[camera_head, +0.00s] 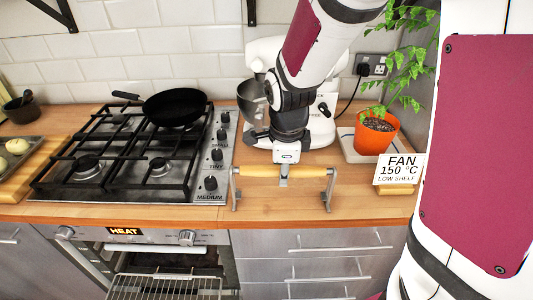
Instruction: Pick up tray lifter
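The tray lifter (256,171) is a light wooden bar with a grey metal leg at each end. It stands near the counter's front edge, in front of the stand mixer, with its bar level. My gripper (284,174) points down at the middle of the bar. A grey finger shows in front of the wood, and the far finger is hidden. I cannot tell whether the fingers are closed on the bar or only around it.
A gas hob (130,158) with a black pan (176,107) is left. A white mixer (322,128), orange plant pot (374,134) and fan sign (400,170) stand behind and right. Below the hob, the oven is open with a wire rack (165,287) showing.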

